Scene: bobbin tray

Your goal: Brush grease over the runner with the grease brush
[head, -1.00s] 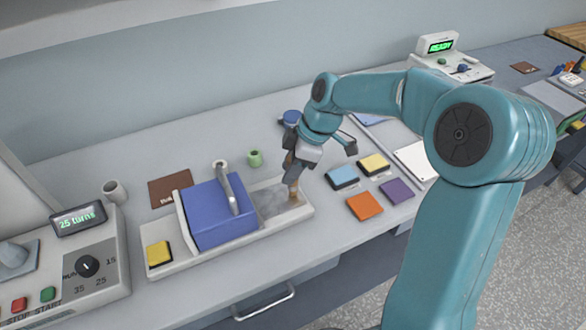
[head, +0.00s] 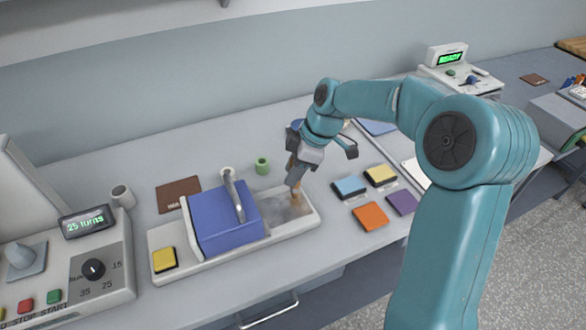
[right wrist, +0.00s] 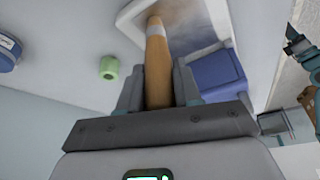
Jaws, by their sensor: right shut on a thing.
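My right gripper (head: 297,165) is shut on the grease brush (head: 297,188), which has a wooden handle and points down. The brush handle with its pale band also shows between the jaws in the right wrist view (right wrist: 158,70). The brush's lower end is over the grey, smeared-looking bed (head: 283,211) at the right of a long pale tray (head: 275,238); this bed seems to be the runner. I cannot tell whether the bristles touch it. A blue block with a grey handle (head: 225,222) sits on the tray, left of the brush.
A yellow pad (head: 163,259) lies at the tray's left end. Blue, yellow, orange (head: 370,216) and purple pads lie to the right. A control box (head: 95,265) stands left.

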